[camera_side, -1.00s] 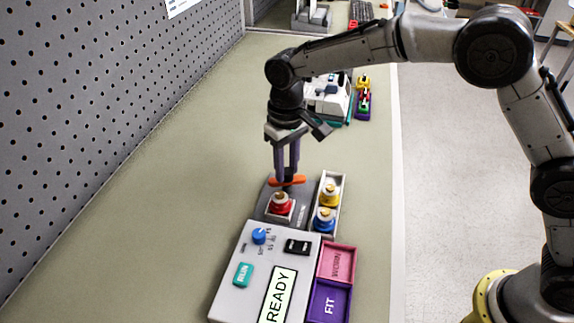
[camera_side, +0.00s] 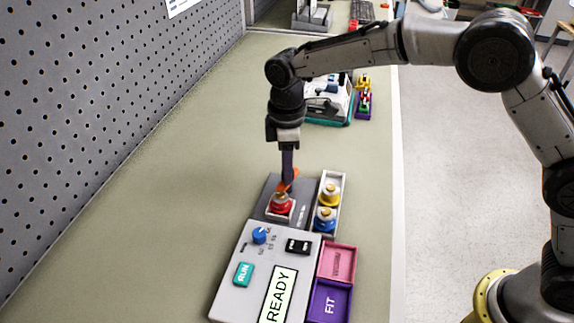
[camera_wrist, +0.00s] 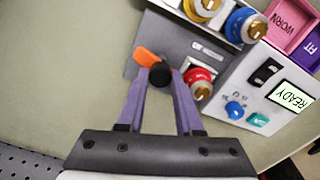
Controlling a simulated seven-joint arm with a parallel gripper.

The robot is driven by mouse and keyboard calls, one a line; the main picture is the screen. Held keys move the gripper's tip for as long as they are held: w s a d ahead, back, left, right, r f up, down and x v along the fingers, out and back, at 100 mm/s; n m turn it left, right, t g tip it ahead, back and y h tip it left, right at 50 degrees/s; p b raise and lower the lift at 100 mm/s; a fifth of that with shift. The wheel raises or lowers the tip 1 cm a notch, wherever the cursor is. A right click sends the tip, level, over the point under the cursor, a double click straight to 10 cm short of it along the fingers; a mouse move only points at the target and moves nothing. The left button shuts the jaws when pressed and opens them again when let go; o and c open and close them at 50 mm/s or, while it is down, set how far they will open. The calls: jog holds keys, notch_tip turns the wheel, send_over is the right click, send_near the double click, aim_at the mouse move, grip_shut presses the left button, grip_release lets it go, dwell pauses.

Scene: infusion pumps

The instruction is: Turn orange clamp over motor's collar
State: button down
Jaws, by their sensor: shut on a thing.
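The orange clamp (camera_wrist: 147,57) shows in the wrist view as an orange lever next to a round black hub (camera_wrist: 160,75). My gripper (camera_wrist: 160,78) has its purple fingers closed on the clamp at this hub. In the side view the gripper (camera_side: 288,181) points straight down, and the clamp (camera_side: 287,186) shows only partly around its fingertips. The clamp sits above the dark grey plate (camera_side: 266,194), just behind the red pump piece (camera_side: 281,203). The red piece (camera_wrist: 198,83) is close to the right finger in the wrist view. I cannot make out the motor's collar.
A white tray (camera_side: 340,184) holds a yellow knobbed piece (camera_side: 329,195) and a blue one (camera_side: 324,219). In front are the control box (camera_side: 227,293) reading READY, the pink WORN bin (camera_side: 337,262) and the purple FIT bin (camera_side: 330,302). The bench left is clear.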

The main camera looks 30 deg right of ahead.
jog(key=shift+r+n, duration=0.1)
jog(key=shift+n, duration=1.5)
jog(key=c, duration=0.6)
grip_release()
notch_tip(320, 180, up, 14)
jog(key=shift+f, duration=0.15)
